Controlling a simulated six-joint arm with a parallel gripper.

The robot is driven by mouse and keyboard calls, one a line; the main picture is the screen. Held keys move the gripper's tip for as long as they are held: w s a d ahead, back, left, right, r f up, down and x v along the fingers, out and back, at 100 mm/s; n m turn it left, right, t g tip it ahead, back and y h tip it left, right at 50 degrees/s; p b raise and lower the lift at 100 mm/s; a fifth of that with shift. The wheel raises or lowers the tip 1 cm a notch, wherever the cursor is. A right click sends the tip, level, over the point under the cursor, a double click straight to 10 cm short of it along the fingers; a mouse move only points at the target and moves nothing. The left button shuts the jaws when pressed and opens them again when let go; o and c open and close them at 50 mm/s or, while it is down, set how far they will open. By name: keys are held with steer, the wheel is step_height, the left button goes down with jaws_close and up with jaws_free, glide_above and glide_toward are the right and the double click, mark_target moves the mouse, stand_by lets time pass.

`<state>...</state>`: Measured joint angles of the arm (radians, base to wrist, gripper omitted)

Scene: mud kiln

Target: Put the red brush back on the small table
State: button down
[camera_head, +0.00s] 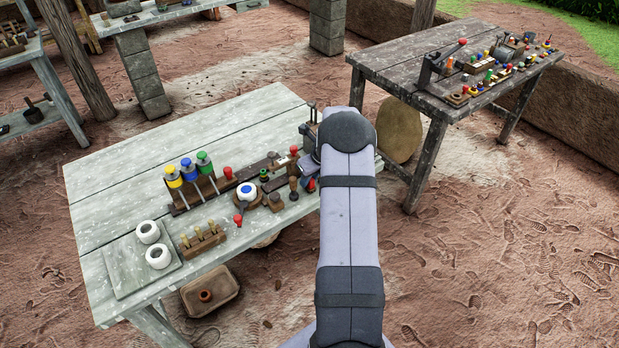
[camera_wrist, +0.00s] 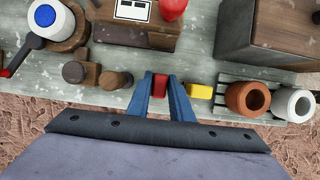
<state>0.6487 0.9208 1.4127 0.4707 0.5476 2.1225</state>
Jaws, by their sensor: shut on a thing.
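My gripper (camera_wrist: 161,79) is shut on a small red piece, which I take for the red brush (camera_wrist: 160,87); only a short red part shows between the blue fingers. A yellow piece (camera_wrist: 201,91) shows just right of the right finger; I cannot tell if it belongs to the held thing. The gripper is over the front edge of a pale grey wooden table (camera_head: 130,160). I cannot tell if the brush touches the tabletop. In the head view my arm hides most of the gripper. A darker table (camera_head: 390,60) stands at the back right.
Dark wooden blocks (camera_wrist: 268,30), a brown pot (camera_wrist: 248,98) and a white pot (camera_wrist: 294,103) crowd the gripper. The pale table's back left is clear.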

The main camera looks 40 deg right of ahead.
steer(key=shift+f, duration=0.1)
steer(key=c, duration=1.6)
jaws_free()
steer(key=b+v, duration=0.1)
steer(key=v, duration=1.1)
